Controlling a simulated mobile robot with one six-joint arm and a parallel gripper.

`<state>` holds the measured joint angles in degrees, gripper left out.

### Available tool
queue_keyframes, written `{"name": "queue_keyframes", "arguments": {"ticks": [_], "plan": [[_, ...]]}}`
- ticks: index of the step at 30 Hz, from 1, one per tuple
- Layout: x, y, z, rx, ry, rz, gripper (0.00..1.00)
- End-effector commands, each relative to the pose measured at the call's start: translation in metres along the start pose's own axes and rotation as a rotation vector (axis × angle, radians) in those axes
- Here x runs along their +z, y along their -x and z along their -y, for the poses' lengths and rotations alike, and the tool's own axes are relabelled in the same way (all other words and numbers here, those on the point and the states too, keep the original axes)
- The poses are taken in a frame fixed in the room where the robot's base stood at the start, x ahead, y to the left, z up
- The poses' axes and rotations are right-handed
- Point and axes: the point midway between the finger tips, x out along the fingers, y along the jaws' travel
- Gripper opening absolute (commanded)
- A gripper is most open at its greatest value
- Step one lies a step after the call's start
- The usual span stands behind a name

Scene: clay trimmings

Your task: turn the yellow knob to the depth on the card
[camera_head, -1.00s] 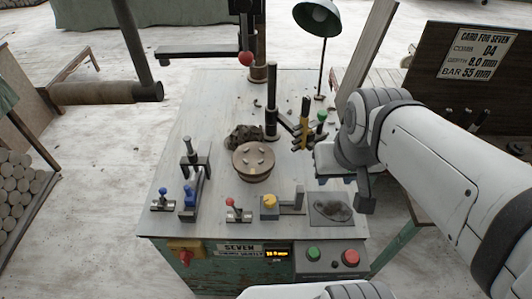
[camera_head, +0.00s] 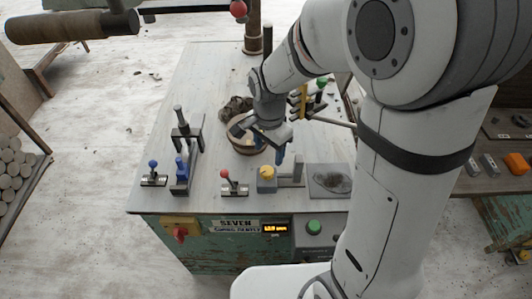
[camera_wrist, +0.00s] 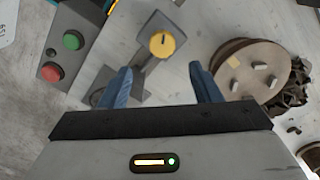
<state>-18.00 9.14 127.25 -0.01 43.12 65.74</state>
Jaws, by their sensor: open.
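The yellow knob (camera_head: 266,172) sits on a small grey mount near the bench's front edge. In the wrist view the knob (camera_wrist: 162,44) shows its round face with a dark pointer mark. My gripper (camera_head: 262,140) is above the bench, by the round wooden disc. In the wrist view its blue fingers (camera_wrist: 161,75) are apart and empty, with the knob beyond the gap between them, not touched. The orange depth display (camera_head: 275,228) on the bench front is lit, its digits too small to read surely. The card is out of view.
The round disc (camera_wrist: 250,75) with pale blocks lies beside my right finger. A red-knobbed lever (camera_head: 227,182) stands left of the yellow knob, and blue-knobbed fittings (camera_head: 181,165) further left. A dark pad (camera_head: 330,181) lies right. Green (camera_wrist: 73,40) and red (camera_wrist: 53,72) buttons are on the front panel.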

Motion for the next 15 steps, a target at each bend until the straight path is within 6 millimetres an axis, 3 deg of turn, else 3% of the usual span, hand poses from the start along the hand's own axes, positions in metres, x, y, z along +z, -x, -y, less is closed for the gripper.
{"name": "queue_keyframes", "arguments": {"ticks": [15], "plan": [[0.003,-0.07,0.004,0.012,-0.027,0.005,0.57]]}}
